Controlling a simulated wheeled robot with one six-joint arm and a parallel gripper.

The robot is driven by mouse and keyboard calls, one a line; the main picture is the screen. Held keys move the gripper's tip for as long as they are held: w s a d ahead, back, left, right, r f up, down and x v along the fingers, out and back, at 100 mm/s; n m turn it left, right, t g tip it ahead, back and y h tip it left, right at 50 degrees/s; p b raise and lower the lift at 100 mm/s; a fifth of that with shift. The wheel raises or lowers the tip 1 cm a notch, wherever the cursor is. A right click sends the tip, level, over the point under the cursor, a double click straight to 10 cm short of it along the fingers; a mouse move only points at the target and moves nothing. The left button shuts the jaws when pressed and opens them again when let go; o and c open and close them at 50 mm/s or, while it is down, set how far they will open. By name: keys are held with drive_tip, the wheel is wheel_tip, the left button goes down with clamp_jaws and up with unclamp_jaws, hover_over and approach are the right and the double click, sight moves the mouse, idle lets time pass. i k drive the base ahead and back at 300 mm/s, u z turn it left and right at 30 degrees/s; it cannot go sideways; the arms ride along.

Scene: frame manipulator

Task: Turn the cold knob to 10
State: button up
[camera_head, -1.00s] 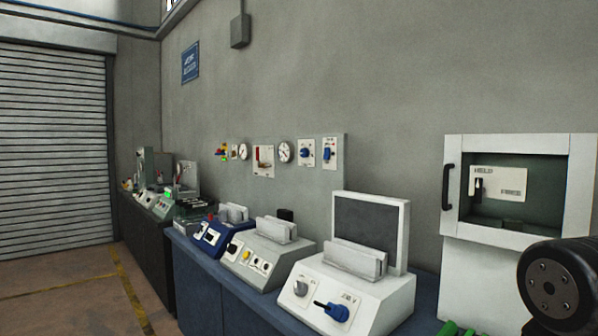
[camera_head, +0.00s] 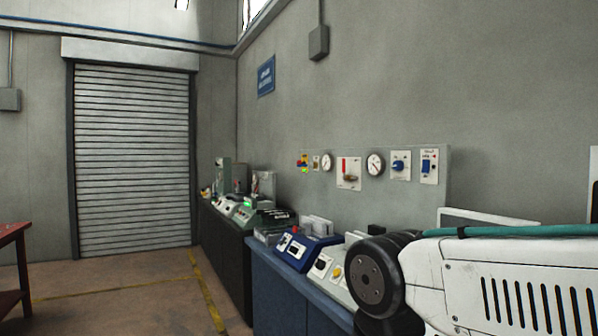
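A blue knob (camera_head: 398,166) sits on a small white plate on the grey wall panel (camera_head: 430,190). It may be the cold knob, but its label and scale are too small to read. A blue switch (camera_head: 427,166) on a white plate is just right of it. To its left are a round white gauge (camera_head: 375,164) and a plate with a red part and a lever (camera_head: 349,173). My white arm with its black joint fills the lower right, in front of the bench. My gripper is not in view.
A blue bench (camera_head: 285,292) below the panel carries a blue device (camera_head: 302,248) and a grey device, partly hidden by my arm. A dark bench with more devices stands further back. Open floor (camera_head: 130,290) lies left, with a red table (camera_head: 14,262) at the left edge.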

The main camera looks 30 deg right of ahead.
sight(398, 166)
drive_tip(key=u, duration=0.6)
drive_tip(key=i, duration=2.9)
drive_tip(key=z, duration=1.65)
drive_tip(key=i, duration=0.95)
drive_tip(key=z, duration=0.95)
